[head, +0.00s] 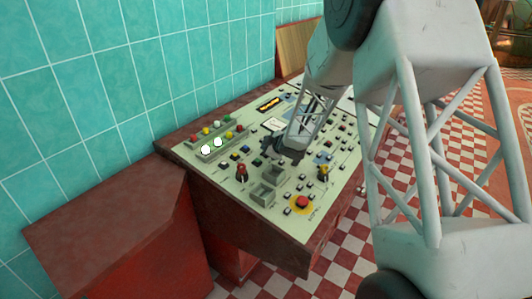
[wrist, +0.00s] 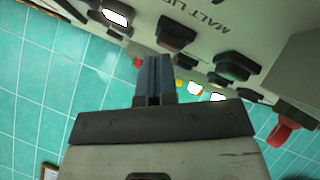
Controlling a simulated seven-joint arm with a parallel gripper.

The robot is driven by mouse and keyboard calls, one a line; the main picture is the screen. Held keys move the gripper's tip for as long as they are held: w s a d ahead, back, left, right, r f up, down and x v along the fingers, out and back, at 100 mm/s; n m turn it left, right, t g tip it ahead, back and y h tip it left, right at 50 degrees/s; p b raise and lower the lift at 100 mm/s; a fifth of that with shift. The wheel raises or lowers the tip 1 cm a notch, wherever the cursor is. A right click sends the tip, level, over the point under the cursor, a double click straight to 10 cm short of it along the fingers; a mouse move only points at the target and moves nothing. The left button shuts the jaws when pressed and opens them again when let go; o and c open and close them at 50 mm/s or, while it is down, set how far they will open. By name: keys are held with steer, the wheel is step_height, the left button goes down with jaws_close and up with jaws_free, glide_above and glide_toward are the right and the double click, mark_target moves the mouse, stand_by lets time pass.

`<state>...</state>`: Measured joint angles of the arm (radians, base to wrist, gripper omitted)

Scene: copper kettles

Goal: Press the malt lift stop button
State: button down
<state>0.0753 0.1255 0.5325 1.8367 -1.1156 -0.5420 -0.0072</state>
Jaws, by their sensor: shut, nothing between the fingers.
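In the wrist view, part of a "MALT LI…" label (wrist: 210,14) shows on the pale control panel. Beside it are a dark red square button (wrist: 176,33) and a dark green one (wrist: 238,66); I cannot read which one is the stop. My gripper (wrist: 155,62) is shut and empty, its fingertips just below the dark red button in the picture. I cannot tell if they touch it. In the head view my gripper (head: 276,150) is low over the middle of the panel and hides the buttons under it.
The sloping control panel (head: 225,172) carries several buttons, lamps and switches. A red mushroom button on a yellow disc (head: 302,203) is at its front. A tiled wall (head: 150,60) rises behind.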

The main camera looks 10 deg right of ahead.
steer(key=shift+f, duration=0.15)
stand_by(0.6)
steer(key=shift+s+d+r, duration=0.1)
steer(key=shift+r, duration=0.7)
steer(key=r, duration=0.5)
steer(key=shift+s+d, duration=0.35)
stand_by(0.7)
